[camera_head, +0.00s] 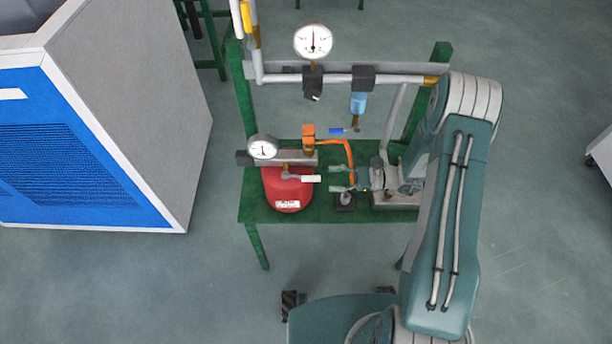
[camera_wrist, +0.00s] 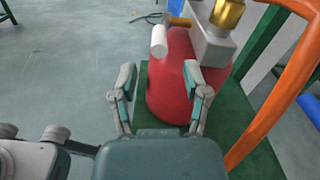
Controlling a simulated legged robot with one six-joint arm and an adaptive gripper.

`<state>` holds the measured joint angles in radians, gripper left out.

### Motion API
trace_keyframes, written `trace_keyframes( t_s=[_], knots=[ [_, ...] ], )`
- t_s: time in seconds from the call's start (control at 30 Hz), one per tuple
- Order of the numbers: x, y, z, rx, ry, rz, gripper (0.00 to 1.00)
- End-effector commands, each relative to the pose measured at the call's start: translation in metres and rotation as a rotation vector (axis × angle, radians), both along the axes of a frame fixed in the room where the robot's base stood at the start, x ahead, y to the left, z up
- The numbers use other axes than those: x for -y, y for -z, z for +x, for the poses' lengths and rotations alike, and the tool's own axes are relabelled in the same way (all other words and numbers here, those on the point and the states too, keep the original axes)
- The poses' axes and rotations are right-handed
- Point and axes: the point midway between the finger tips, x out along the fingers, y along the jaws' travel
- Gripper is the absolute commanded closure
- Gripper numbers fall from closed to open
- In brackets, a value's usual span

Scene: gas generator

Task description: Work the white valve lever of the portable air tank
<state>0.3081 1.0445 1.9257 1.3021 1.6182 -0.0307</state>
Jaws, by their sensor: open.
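The portable air tank (camera_head: 287,190) is red and stands on the green table; it also shows in the wrist view (camera_wrist: 170,92). Its white valve lever (camera_head: 311,178) sticks out to the right from a brass stem above the tank in the head view. In the wrist view the lever's white end (camera_wrist: 159,42) lies beyond my fingertips, near the middle between them. My gripper (camera_head: 338,178) is open and points left at the lever, a short way apart from it. Both fingers show in the wrist view (camera_wrist: 160,78), with nothing held between them.
A gauge (camera_head: 262,147) sits above the tank. A pipe frame with a larger gauge (camera_head: 313,41) stands behind. A blue-and-white cabinet (camera_head: 85,140) is at the left.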

Motion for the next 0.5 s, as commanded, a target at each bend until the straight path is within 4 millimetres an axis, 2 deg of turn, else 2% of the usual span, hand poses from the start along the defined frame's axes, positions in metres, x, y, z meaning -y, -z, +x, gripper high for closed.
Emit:
trace_keyframes(
  t_s=[0.1,0.3,0.5],
  knots=[
    [-0.024,0.0,0.0,0.0,-0.005,0.0,0.4],
    [-0.058,0.0,0.001,0.0,-0.005,-0.001,0.4],
    [-0.076,0.0,0.002,0.001,-0.002,0.0,0.4]
  ],
)
